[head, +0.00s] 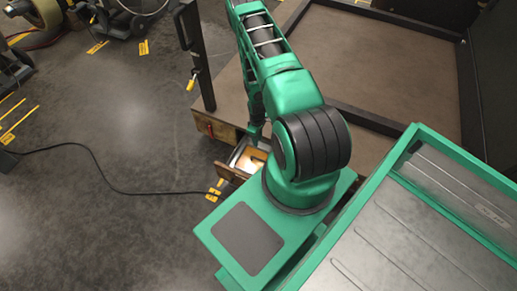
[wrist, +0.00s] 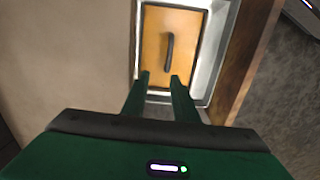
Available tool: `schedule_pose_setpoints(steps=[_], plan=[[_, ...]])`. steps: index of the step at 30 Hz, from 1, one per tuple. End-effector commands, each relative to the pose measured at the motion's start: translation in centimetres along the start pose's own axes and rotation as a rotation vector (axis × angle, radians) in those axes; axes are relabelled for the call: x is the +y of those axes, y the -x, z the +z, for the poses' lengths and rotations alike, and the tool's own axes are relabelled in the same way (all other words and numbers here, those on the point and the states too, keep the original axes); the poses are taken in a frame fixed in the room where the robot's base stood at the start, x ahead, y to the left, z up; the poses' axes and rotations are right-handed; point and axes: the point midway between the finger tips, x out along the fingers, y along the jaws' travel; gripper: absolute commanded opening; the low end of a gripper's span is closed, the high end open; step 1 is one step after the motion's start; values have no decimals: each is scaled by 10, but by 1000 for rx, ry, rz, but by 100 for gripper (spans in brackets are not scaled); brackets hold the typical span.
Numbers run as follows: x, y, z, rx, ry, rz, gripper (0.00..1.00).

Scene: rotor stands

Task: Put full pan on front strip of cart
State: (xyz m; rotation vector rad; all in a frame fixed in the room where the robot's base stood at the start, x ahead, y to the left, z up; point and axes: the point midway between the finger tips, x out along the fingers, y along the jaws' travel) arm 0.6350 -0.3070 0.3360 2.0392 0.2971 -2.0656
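The pan is a pale metal tray (wrist: 222,55) with an orange-brown panel (wrist: 185,22) inside that bears a dark bar-shaped piece (wrist: 169,52). In the head view the pan (head: 238,155) sits low, partly hidden by my arm, inside a wooden-edged opening or drawer. My gripper (wrist: 162,79) is open, its two green fingers apart over the pan's near end. I cannot tell whether they touch it. The cart appears to be the brown-decked frame (head: 390,55) with dark rails; a brown strip (head: 212,112) lies along its near side.
A dark upright post (head: 197,60) rises from the cart's left side. A wooden edge (wrist: 252,50) runs right of the pan. A black cable (head: 110,180) and yellow floor tags (head: 213,193) lie on the grey floor at left. The cart's deck looks bare.

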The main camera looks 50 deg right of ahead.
Motion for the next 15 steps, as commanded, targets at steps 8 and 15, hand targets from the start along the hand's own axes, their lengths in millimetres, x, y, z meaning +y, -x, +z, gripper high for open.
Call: schedule_pose_setpoints(steps=[8, 15], plan=[[-20, -47, 16, 13, 32, -13, 27], [-21, -65, 16, 14, 34, -13, 27]])
